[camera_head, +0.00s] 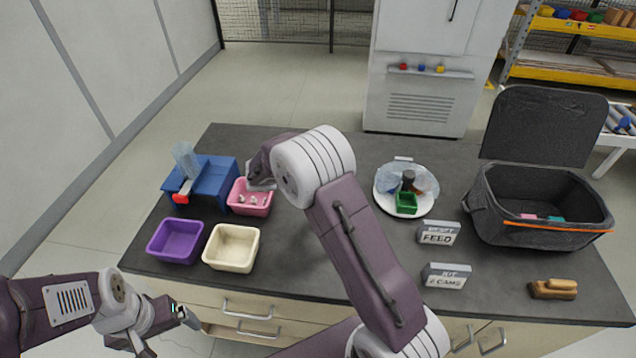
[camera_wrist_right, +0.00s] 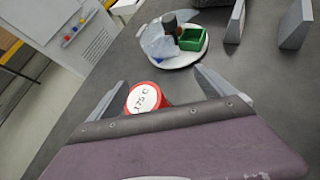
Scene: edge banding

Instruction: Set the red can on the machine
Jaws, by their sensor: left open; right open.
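The red can (camera_wrist_right: 146,98), with a white "175 C" label on top, stands on the dark table between the fingers of my right gripper (camera_wrist_right: 160,78) in the right wrist view. That gripper is open; the can's lower part is hidden by the gripper body. In the head view I cannot make out the can; my right arm covers the table middle. The blue machine (camera_head: 213,182) stands at the table's left, with a clear piece on top and a red part at its front. My left gripper (camera_head: 171,336) is open and empty, off the table's front left edge.
Pink (camera_head: 250,208), purple (camera_head: 176,253) and cream (camera_head: 231,264) bins stand near the machine. A white plate (camera_head: 384,200) holds a green box and clear film. Signs (camera_head: 438,234), a brush (camera_head: 553,289) and an open black bag (camera_head: 480,216) are right.

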